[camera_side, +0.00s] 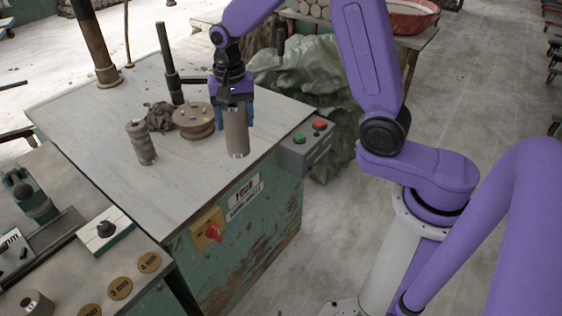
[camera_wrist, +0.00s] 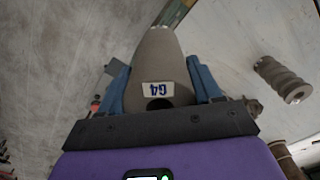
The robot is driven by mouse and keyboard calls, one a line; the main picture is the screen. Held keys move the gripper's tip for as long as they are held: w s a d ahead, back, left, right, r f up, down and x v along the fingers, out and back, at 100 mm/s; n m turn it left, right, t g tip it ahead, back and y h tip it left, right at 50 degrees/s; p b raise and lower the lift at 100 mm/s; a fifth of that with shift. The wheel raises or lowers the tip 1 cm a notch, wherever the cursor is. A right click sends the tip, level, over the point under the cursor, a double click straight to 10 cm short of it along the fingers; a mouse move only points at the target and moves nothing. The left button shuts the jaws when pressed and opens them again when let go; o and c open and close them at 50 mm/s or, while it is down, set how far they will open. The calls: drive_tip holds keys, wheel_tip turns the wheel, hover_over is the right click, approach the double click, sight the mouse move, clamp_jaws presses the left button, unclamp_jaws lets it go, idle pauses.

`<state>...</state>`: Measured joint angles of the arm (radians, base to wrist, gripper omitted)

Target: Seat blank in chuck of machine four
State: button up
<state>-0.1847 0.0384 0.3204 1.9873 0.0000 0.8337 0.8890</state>
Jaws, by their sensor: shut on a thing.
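My gripper (camera_side: 234,106) is shut on a grey-brown cylindrical blank (camera_side: 237,139), its blue fingers on either side. The blank hangs upright near the right edge of the top of machine four (camera_side: 226,164); I cannot tell whether its lower end touches the surface. In the wrist view the blank (camera_wrist: 160,52) sits between the fingers of my gripper (camera_wrist: 161,86), with an upside-down "G4" label (camera_wrist: 158,89) facing the camera. A round brown flanged disc (camera_side: 194,121) lies just left of the blank; I cannot tell whether it is the chuck.
A ridged grey cylinder (camera_side: 141,143) stands left on the top; it also shows in the wrist view (camera_wrist: 283,80). A button box (camera_side: 307,148) sticks out at the right edge. The front top is clear.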

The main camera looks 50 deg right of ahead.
drive_tip(key=s+d+n, duration=0.4)
drive_tip(key=d+n, duration=0.3)
drive_tip(key=n, duration=0.1)
drive_tip(key=shift+d+f+n, duration=0.15)
drive_tip(key=shift+f+n, duration=0.15)
drive_tip(key=shift+f, duration=0.15)
drive_tip(key=w+a+r+n, duration=0.1)
drive_tip(key=w+a, duration=0.3)
drive_tip(key=a, duration=0.4)
drive_tip(key=w+a+r, duration=0.1)
drive_tip(key=w+a, duration=0.2)
drive_tip(key=a, duration=0.6)
drive_tip(key=w+a+f, duration=0.4)
drive_tip(key=w+f, duration=0.9)
drive_tip(key=shift+n, duration=0.3)
drive_tip(key=shift+f, duration=0.1)
drive_tip(key=o, duration=1.5)
drive_tip(key=shift+s+f, duration=0.1)
